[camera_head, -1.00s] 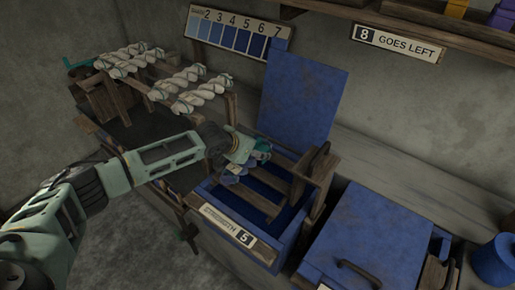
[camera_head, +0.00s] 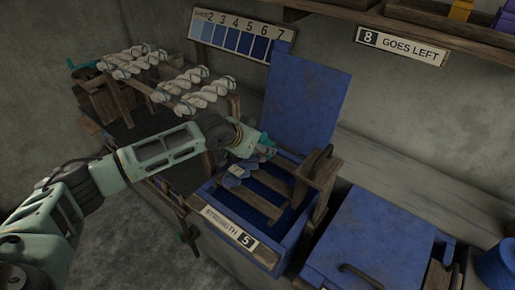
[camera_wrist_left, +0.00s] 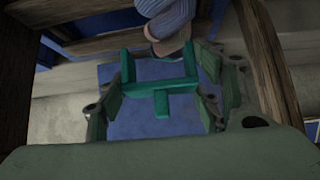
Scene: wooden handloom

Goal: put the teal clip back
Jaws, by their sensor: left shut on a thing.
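The clip has a crossbar with a short stem and sits close to a blue-grey twisted hank (camera_wrist_left: 168,22). I cannot tell whether they touch. In the head view a teal bit of the clip (camera_head: 267,146) shows at the fingertips. My right gripper is not in view.
The box's raised blue lid (camera_head: 305,100) stands behind, and wooden bars (camera_head: 262,190) cross its inside. A closed blue box (camera_head: 368,240) stands at right. Pale hanks (camera_head: 203,92) hang on a wooden rack at left. A numbered shade card (camera_head: 238,38) is on the wall.

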